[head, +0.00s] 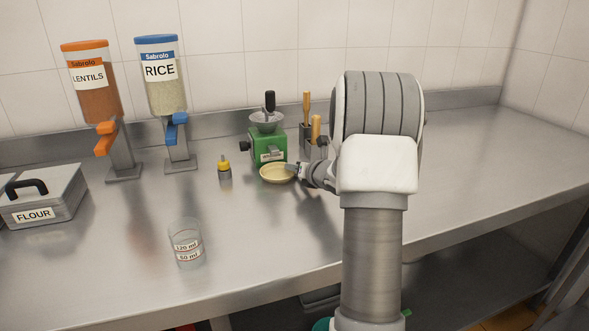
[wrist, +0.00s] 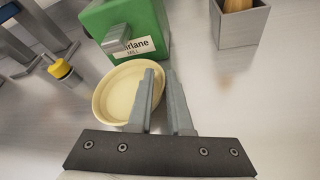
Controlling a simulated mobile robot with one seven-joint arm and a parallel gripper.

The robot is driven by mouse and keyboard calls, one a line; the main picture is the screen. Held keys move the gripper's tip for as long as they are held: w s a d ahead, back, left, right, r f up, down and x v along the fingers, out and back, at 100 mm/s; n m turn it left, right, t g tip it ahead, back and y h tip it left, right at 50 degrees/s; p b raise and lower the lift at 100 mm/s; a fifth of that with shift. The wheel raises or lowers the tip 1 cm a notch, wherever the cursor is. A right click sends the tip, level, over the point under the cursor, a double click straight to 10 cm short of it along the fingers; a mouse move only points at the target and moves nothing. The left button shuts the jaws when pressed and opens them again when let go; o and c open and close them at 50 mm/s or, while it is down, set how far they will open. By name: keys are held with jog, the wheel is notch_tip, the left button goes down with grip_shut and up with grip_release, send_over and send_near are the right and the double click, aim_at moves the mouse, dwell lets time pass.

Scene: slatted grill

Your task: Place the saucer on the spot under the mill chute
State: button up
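The cream saucer (head: 277,174) is at the front of the green mill (head: 268,146), near its base. In the wrist view the saucer (wrist: 116,92) is just below the mill's grey chute (wrist: 116,46). I cannot tell whether it is exactly centred under the chute. My gripper (head: 292,168) is at the saucer's right side. In the wrist view its fingers (wrist: 160,74) are a small gap apart, with the left finger over the saucer and the right finger outside its rim. The spot under the saucer is hidden.
A yellow-capped bottle (head: 224,168) stands left of the saucer. A grey holder (wrist: 242,22) with wooden-handled tools is right of the mill. A clear measuring cup (head: 186,243) stands near the front. Lentil (head: 92,85) and rice (head: 161,80) dispensers stand at left. The counter's right side is clear.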

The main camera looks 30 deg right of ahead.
jog(key=shift+o, duration=1.2)
jog(key=shift+r+p, duration=0.25)
jog(key=shift+p, duration=0.1)
jog(key=v, duration=1.2)
jog(key=shift+f+p, duration=0.1)
jog(key=shift+p, duration=0.25)
